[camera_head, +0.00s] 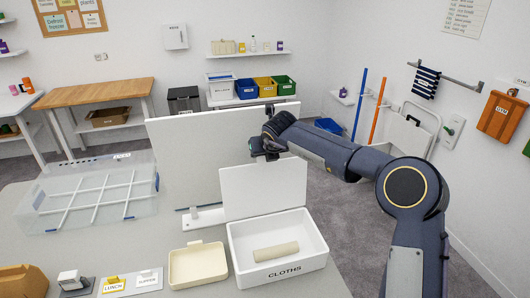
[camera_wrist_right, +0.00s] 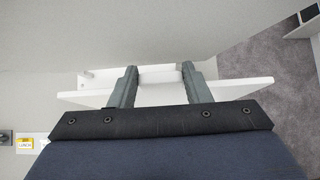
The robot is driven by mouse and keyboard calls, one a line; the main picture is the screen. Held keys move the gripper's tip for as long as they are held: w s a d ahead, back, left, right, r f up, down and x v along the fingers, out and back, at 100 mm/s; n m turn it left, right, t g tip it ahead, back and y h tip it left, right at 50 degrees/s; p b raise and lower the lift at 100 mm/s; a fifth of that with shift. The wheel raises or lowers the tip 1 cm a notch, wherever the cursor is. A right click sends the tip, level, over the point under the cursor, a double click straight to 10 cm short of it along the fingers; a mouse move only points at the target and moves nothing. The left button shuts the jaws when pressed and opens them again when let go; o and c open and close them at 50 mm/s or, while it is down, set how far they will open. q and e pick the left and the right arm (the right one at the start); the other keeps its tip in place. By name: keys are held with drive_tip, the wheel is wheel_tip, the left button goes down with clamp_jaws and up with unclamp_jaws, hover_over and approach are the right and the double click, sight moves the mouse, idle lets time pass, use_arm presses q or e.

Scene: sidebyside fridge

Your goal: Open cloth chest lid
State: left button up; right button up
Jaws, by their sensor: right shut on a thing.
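The white cloth chest (camera_head: 308,265), marked "CLOTHS", stands on the grey table with its lid (camera_head: 265,190) raised upright at its back edge. A beige rolled cloth (camera_head: 276,252) lies inside. My right gripper (camera_head: 268,148) is at the lid's upper edge, its arm coming in from the right. In the right wrist view the two fingers of this gripper (camera_wrist_right: 163,78) are shut on the white lid (camera_wrist_right: 235,92), which lies between and beyond them. My left gripper is in neither view.
A cream open box (camera_head: 198,266) stands left of the chest. A clear divided container (camera_head: 100,195) sits at the left, with LUNCH and SUPPER cards (camera_head: 114,285) in front. A tall white panel (camera_head: 190,160) stands behind the lid.

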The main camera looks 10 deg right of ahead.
drive_tip(key=shift+r, duration=0.35)
drive_tip(key=o, duration=1)
drive_tip(key=shift+c, duration=0.2)
drive_tip(key=o, duration=0.4)
drive_tip(key=shift+f, duration=0.15)
drive_tip(key=b+v, duration=0.1)
drive_tip(key=v, duration=0.7)
drive_tip(key=shift+b, duration=0.4)
drive_tip(key=shift+f, duration=0.15)
